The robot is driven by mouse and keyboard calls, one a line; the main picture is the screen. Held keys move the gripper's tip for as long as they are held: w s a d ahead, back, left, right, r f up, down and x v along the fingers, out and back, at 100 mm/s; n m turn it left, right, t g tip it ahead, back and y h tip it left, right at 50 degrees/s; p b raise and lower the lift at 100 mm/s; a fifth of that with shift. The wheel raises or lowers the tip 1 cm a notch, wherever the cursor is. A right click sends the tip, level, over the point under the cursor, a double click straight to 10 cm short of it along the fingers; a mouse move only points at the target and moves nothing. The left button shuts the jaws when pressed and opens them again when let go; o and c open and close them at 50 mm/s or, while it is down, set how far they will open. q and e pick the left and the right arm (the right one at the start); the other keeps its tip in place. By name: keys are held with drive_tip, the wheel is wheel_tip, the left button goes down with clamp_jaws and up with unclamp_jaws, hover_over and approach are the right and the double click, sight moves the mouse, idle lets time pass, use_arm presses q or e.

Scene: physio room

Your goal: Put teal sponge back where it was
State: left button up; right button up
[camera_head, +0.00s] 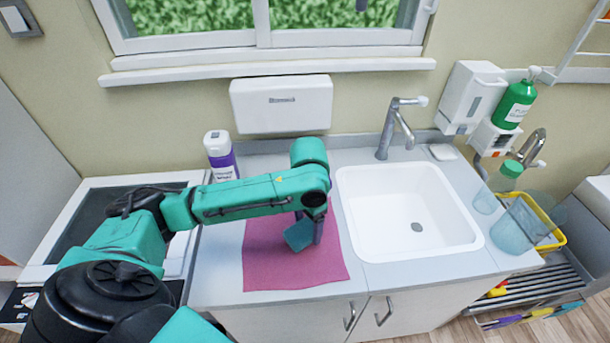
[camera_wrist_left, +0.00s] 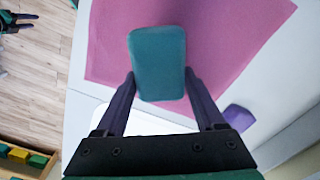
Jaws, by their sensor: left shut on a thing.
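The teal sponge (camera_head: 298,236) is gripped by my left gripper (camera_head: 308,230), over the pink cloth (camera_head: 262,270) on the counter. In the left wrist view the sponge (camera_wrist_left: 158,60) stands between the two dark fingers of my left gripper (camera_wrist_left: 160,85), with the cloth (camera_wrist_left: 110,35) behind it. I cannot tell whether the sponge touches the cloth. A small dark and teal part at the left edge of the wrist view looks like my right gripper (camera_wrist_left: 18,22); it is too small to judge its jaws.
A white sink (camera_head: 370,235) with a tap (camera_head: 395,130) is right of the cloth. A purple-labelled bottle (camera_head: 221,158) stands behind my left arm. Clear containers (camera_head: 520,228) are right of the sink. A purple thing (camera_wrist_left: 238,117) lies beside the cloth.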

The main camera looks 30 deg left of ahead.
use_arm(q)
drive_tip(key=w+a+r+m, duration=0.5)
drive_tip(key=a+r+m, duration=0.35)
drive_tip(key=m, duration=0.35)
drive_tip(key=w+a+r+m, duration=0.5)
drive_tip(key=a+r+m, duration=0.3)
drive_tip(key=m, duration=0.4)
drive_tip(key=f, duration=0.6)
drive_tip(key=f+p, duration=0.1)
drive_tip(key=f, duration=0.6)
drive_tip(key=f+p, duration=0.1)
drive_tip(key=f, duration=0.6)
drive_tip(key=shift+a+f, duration=0.1)
drive_tip(key=shift+a, duration=0.25)
drive_tip(key=shift+f, duration=0.4)
drive_tip(key=o, duration=1.2)
drive_tip(key=shift+r, duration=0.35)
wheel_tip(320, 180, up, 12)
drive_tip(key=shift+f+b, duration=0.15)
drive_tip(key=shift+b, duration=0.85)
use_arm(e)
drive_tip(key=shift+w+a, duration=0.15)
drive_tip(key=shift+a, duration=0.25)
drive_tip(key=shift+r, duration=0.1)
